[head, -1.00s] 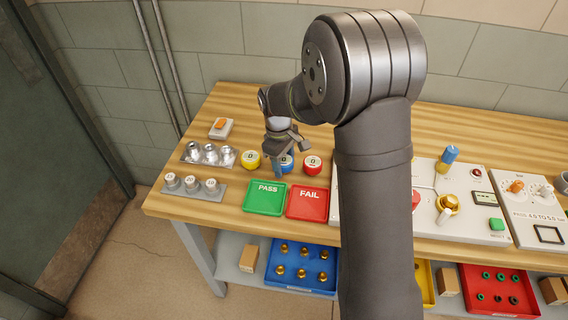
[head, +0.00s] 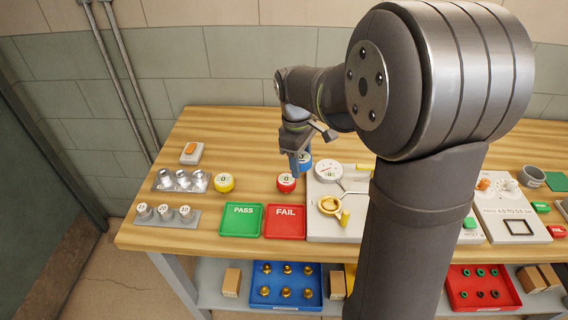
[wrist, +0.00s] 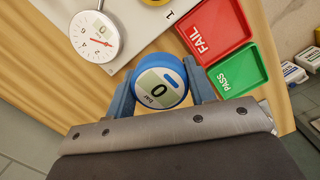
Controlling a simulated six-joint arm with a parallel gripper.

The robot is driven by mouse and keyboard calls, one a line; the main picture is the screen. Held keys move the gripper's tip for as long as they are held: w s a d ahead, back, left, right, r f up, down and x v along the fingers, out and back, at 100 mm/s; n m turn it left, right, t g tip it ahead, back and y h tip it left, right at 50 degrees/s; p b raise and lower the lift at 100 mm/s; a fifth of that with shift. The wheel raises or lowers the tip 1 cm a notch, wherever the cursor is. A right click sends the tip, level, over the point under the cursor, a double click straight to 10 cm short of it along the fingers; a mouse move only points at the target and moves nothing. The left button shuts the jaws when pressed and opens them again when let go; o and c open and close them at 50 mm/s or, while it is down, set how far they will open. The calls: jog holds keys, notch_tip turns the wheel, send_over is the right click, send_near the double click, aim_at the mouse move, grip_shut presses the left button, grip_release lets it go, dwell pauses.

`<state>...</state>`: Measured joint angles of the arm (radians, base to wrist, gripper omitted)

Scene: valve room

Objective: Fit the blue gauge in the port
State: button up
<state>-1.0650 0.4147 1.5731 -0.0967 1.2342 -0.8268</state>
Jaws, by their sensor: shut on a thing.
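My gripper (head: 296,168) is shut on the blue gauge (head: 306,161), which is partly hidden behind the fingers in the head view. In the wrist view the gauge (wrist: 160,86) sits between both fingers, its display reading 0 bar facing the camera. It is above the bench, near the left end of a pale panel (head: 318,232). A brass ring-shaped fitting (head: 330,205) with a yellow lever is on that panel, to the right of and below the gripper in the picture. I cannot tell for sure whether this fitting is the port.
A white dial gauge (head: 327,170) stands on the panel close to my gripper. A red gauge (head: 286,182) and a yellow gauge (head: 224,182) stand on the bench. The green PASS tray (head: 241,220) and red FAIL tray (head: 284,221) lie in front. My arm hides the panel's right part.

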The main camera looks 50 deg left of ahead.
jog(key=w+d+r+m, duration=0.2)
jog(key=d+m, duration=0.3)
jog(key=d, duration=0.4)
send_over(331, 207)
jog(key=shift+m+g, duration=0.3)
jog(key=shift+a+f, duration=0.15)
jog(key=shift+f, duration=1.65)
jog(key=shift+a+f, duration=0.15)
jog(key=shift+f, duration=1.6)
jog(key=shift+f, duration=1.05)
jog(key=o, duration=1.2)
jog(key=shift+r, duration=4)
